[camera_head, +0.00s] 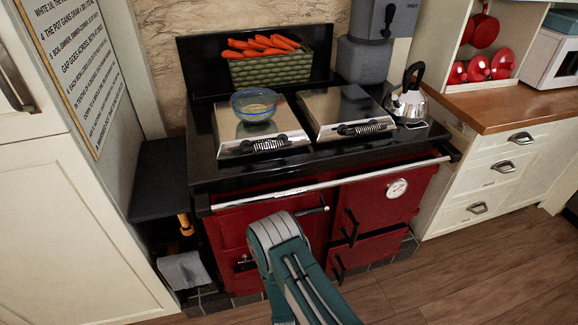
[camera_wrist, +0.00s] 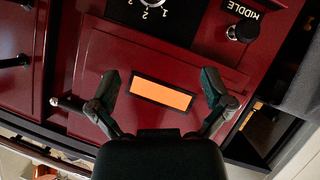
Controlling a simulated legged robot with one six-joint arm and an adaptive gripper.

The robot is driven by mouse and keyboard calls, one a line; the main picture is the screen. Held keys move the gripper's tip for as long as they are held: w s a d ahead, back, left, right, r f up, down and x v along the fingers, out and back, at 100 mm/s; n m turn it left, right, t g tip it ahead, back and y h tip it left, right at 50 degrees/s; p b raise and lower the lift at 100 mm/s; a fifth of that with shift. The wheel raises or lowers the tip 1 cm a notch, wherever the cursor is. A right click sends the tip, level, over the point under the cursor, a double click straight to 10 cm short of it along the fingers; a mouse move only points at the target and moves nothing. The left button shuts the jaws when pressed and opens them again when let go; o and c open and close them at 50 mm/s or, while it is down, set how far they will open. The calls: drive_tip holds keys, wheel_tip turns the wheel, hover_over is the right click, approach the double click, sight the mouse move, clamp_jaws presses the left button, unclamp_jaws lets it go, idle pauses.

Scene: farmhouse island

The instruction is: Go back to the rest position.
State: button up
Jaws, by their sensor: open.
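My gripper shows in the wrist view (camera_wrist: 160,90), with its two dark fingers spread apart and nothing between them. Behind the fingers is the red front of the range cooker (camera_wrist: 110,75), with an orange rectangle in a dark frame (camera_wrist: 162,93) seen between the fingertips. In the head view my green-grey arm reaches up from the bottom toward the front of the red cooker (camera_head: 375,205). The gripper itself is hidden there behind the arm.
On the cooker top stand a glass bowl (camera_head: 254,105), two closed steel lids (camera_head: 345,112), a kettle (camera_head: 408,102) and a green basket of carrots (camera_head: 270,70). A rail (camera_head: 330,184) crosses the cooker front. Wooden floor (camera_head: 480,265) is clear at the right.

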drive_tip(key=w+d+r+m+g+y, duration=0.15)
drive_tip(key=w+r, duration=0.25)
drive_tip(key=r, duration=0.9)
drive_tip(key=w+r+m+g, duration=0.15)
drive_tip(key=w+r, duration=0.25)
drive_tip(key=r, duration=1)
drive_tip(key=s+d+r+g, duration=0.1)
drive_tip(key=s+d+r, duration=0.25)
drive_tip(key=r, duration=0.45)
drive_tip(key=s+d+r+g, duration=0.1)
drive_tip(key=s+d+r, duration=0.25)
drive_tip(key=r, duration=0.35)
drive_tip(key=s+d+r+m, duration=0.1)
drive_tip(key=s+d+r, duration=0.2)
drive_tip(key=s, duration=0.5)
drive_tip(key=s+d+r+g+h, duration=0.1)
drive_tip(key=s+r, duration=0.3)
drive_tip(key=s, duration=0.4)
drive_tip(key=s+d+r+m+g+h, duration=0.1)
drive_tip(key=s+d+r, duration=0.2)
drive_tip(key=s, duration=0.5)
drive_tip(key=shift+d+r+m, duration=0.3)
drive_tip(key=shift+d+r, duration=0.05)
drive_tip(key=shift+d, duration=0.45)
